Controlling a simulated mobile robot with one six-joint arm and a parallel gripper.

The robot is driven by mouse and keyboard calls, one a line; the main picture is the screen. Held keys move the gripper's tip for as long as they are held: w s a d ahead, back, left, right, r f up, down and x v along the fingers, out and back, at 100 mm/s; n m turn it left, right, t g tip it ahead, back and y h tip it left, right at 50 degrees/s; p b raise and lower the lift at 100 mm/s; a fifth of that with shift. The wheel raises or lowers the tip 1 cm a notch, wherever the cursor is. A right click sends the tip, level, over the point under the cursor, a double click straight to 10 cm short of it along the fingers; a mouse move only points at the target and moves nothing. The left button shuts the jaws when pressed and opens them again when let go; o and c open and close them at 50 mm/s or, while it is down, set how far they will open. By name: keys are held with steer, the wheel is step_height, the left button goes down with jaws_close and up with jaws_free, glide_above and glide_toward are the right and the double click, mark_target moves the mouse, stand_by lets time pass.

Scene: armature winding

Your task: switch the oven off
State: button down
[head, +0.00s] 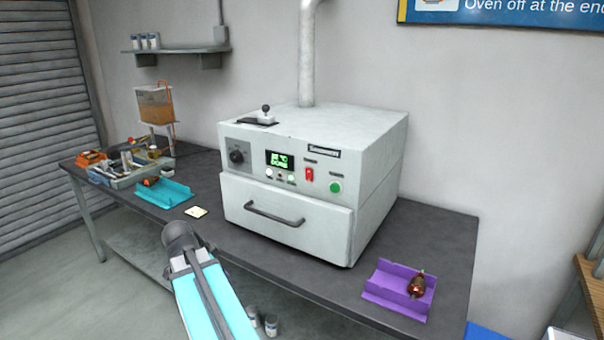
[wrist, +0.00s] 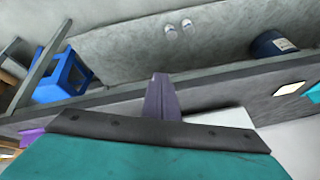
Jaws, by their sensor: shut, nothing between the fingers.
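The oven (head: 290,209) is a white box on the bench, its drawer front with a dark handle (head: 273,214) shut. Its panel has a black knob (head: 236,155), a lit green display (head: 279,160), a red switch (head: 309,174) and a green round button (head: 335,187). A small lamp beside the switch looks green. My gripper (wrist: 160,98) is shut and empty in the wrist view, near the bench's front edge and apart from the panel. In the head view my arm is in front of the oven at lower left; I cannot make out the fingertips there.
A purple tray (head: 385,290) with a copper-wound armature (head: 417,285) lies right of the oven. A blue stool (wrist: 66,75) stands beyond the bench edge.

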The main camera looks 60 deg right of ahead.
steer(key=s+d+r+m+h, duration=0.1)
steer(key=s+d+r+m, duration=0.3)
steer(key=r, duration=0.7)
steer(key=s+d+r+m+h+p, duration=0.1)
steer(key=s+d+r+m, duration=0.3)
steer(key=r, duration=0.7)
steer(key=s+d+r+m+h+p, duration=0.1)
steer(key=s+d+r+m, duration=0.3)
steer(key=r, duration=0.8)
steer(key=shift+s+d+m+h, duration=0.35)
steer(key=shift+s+m+h, duration=0.35)
steer(key=shift+s+m, duration=0.35)
steer(key=shift+w+f, duration=0.1)
steer(key=p, duration=0.3)
glide_toward(309, 173)
steer(key=shift+f, duration=1.6)
steer(key=shift+d+f+p, duration=0.15)
steer(key=shift+d+p, duration=1.05)
steer(key=shift+d, duration=0.9)
steer(key=shift+w, duration=0.1)
